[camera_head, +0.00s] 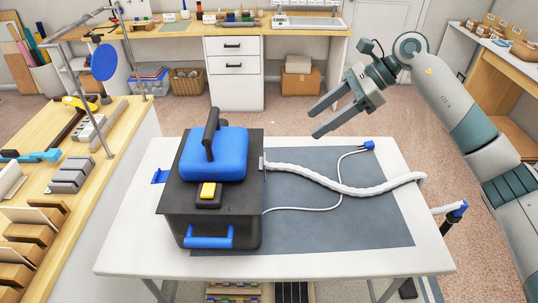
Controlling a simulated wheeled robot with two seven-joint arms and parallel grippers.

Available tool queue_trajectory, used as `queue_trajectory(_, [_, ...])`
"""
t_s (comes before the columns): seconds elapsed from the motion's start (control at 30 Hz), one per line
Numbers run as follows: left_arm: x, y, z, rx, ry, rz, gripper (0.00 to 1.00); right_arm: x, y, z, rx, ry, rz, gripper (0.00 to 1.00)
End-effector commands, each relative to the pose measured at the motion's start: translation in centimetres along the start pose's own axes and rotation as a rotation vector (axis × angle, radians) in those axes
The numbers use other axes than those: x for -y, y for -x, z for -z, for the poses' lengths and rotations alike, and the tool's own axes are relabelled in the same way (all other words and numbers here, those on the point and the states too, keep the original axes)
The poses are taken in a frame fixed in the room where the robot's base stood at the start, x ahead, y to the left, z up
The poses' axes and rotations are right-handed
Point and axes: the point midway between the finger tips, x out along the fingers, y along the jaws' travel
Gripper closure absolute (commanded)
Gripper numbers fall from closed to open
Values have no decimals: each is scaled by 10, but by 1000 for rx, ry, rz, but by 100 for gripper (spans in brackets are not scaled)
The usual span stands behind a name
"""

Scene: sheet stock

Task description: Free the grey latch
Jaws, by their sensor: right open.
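A dark box-shaped machine (215,215) stands on the white table, with a blue lid (225,160) and an upright black handle (211,130) on top. A yellow block (208,190) sits on a black mount in front of the lid. A blue bar (208,238) is on the front face and a blue tab (160,176) sticks out on the left side. I cannot clearly make out a grey latch. My right gripper (313,122) is open and empty, in the air to the right of and beyond the machine, touching nothing. My left gripper is not in view.
The white table (130,250) bears a grey mat (350,225). A thick white hose (340,187) runs right from the machine, and a thin cable ends in a blue plug (368,146). A wooden bench (125,125) with tools and a metal frame stands left.

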Motion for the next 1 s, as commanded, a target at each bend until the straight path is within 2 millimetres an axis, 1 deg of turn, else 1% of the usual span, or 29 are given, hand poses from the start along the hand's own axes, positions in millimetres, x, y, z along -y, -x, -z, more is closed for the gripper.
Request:
queue_trajectory(0.17, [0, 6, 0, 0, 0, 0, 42, 0, -10, -1, 1, 0, -2, 42])
queue_trajectory(0.37, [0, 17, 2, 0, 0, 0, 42, -1, -34, -2, 1, -1, -3, 42])
queue_trajectory(1.0, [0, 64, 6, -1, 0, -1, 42, -1, -146, -2, 0, -2, -4, 42])
